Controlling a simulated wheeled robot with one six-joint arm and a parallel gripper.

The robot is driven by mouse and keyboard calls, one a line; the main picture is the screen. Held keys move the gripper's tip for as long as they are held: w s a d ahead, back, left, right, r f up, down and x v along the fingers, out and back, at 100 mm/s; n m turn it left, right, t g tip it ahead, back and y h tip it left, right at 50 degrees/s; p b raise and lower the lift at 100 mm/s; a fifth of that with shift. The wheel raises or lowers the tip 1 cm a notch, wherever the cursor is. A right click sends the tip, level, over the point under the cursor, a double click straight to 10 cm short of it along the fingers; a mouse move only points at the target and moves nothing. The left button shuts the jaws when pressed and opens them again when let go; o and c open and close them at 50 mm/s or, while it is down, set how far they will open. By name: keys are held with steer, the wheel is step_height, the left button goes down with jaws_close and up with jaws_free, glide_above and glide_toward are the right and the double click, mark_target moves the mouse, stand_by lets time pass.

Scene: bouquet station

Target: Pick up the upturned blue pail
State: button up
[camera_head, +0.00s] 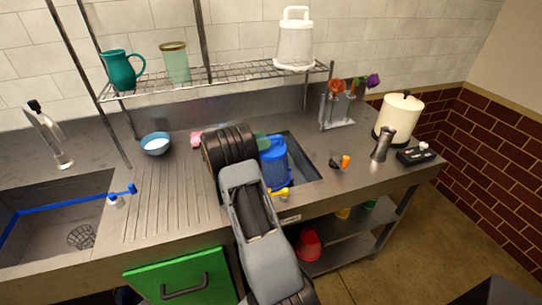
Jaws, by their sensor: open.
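A yellow tap-like piece (279,192) is at the basin's front edge. A blue bowl (155,144) and pink item (196,139) lie left. A wire shelf (215,76) hangs behind, holding a white pail (294,42). A cream canister (397,118) stands right.

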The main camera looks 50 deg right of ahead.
steer(key=shift+x, duration=1.1)
steer(key=shift+c, duration=0.2)
jaws_close()
